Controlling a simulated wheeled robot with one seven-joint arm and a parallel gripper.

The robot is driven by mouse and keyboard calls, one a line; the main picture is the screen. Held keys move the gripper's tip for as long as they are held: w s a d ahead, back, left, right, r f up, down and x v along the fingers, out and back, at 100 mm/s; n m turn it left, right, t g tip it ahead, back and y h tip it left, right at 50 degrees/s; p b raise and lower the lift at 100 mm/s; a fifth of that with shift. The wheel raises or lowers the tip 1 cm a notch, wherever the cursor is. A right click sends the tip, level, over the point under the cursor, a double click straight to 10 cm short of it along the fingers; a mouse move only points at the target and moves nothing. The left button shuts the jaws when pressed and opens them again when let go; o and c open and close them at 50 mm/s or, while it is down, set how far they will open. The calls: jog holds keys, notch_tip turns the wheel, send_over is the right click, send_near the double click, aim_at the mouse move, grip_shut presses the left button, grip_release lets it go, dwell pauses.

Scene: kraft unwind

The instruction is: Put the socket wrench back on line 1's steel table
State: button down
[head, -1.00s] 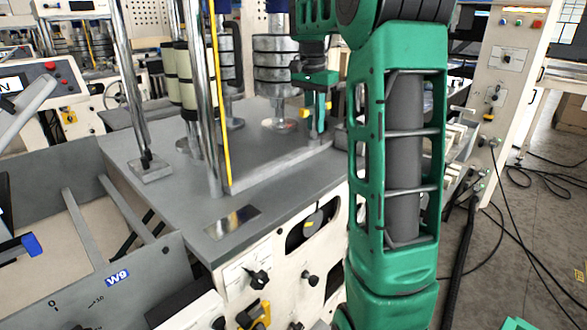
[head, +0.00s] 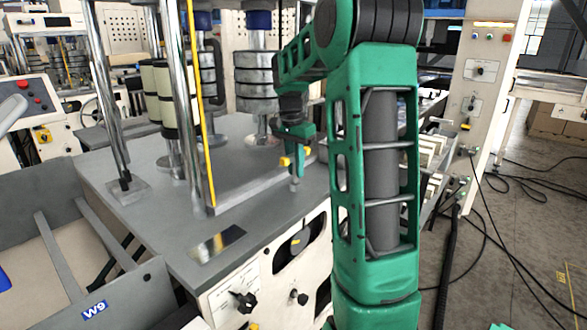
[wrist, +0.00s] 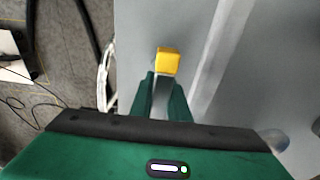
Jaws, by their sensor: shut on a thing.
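My gripper (head: 297,160) is shut on a small tool with a yellow part, which I take to be the socket wrench (wrist: 168,61). In the wrist view its yellow end shows just beyond my fingertips, with a grey part between the fingers; the rest is hidden. In the head view, yellow parts show on both sides of the fingers. A grey steel tabletop (head: 165,225) lies under my gripper, which is near its right part, close to a raised straight bar. I cannot tell whether the tool touches the top.
Upright chrome posts and a yellow rod (head: 201,110) stand on the tabletop. Grey stacked cylinders (head: 258,80) stand behind my gripper. A shiny plate (head: 218,243) lies near the front edge, with bare top around it. Black cables lie on the floor at right.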

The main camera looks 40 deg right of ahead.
jog(key=shift+f, duration=0.1)
jog(key=c, duration=1.7)
grip_release()
jog(key=r, duration=0.4)
jog(key=a+r, duration=0.1)
jog(key=r, duration=0.7)
jog(key=shift+s+a+r, duration=0.1)
jog(key=shift+s+a, duration=0.05)
jog(key=shift+a, duration=0.1)
jog(key=s+a+f+n, duration=0.3)
jog(key=s+a+f, duration=0.2)
jog(key=s, duration=0.4)
jog(key=s+a+f+n+y, duration=0.1)
jog(key=s+a+f+n, duration=0.2)
jog(key=s, duration=0.7)
jog(key=s+a+f+n, duration=0.4)
jog(key=s+a+f, duration=0.3)
jog(key=s+f, duration=0.2)
jog(key=shift+s+a+f+y, duration=0.2)
jog(key=shift+s+a+y, duration=0.15)
jog(key=shift+s, duration=0.25)
